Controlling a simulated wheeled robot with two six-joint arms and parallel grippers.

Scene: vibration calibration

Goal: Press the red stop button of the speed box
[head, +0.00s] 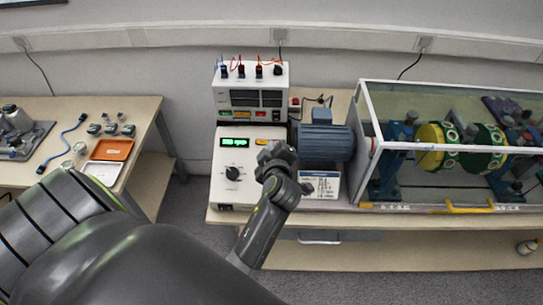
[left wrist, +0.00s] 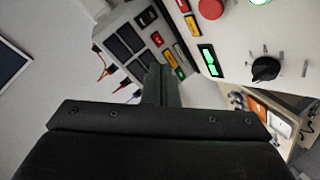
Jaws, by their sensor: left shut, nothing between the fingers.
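The speed box (head: 222,160) is a white box on the middle table with a lit green display (head: 235,142) and a black knob (head: 232,173). My left gripper (head: 274,152) is shut and empty, in front of the box's right side in the head view. It hides that part of the panel, so the stop button does not show there. In the left wrist view the round red stop button (left wrist: 210,8) is at the top edge, beside a lit green button (left wrist: 258,2). The shut fingers (left wrist: 160,85) appear apart from it. My right gripper is not in view.
A second white instrument (head: 250,92) with plugged cables stands behind the speed box. A blue-grey motor (head: 325,140) and a clear-walled rig (head: 450,165) are to the right. A label card (head: 320,184) lies before the motor. The left table (head: 145,112) holds an orange tray (head: 111,150).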

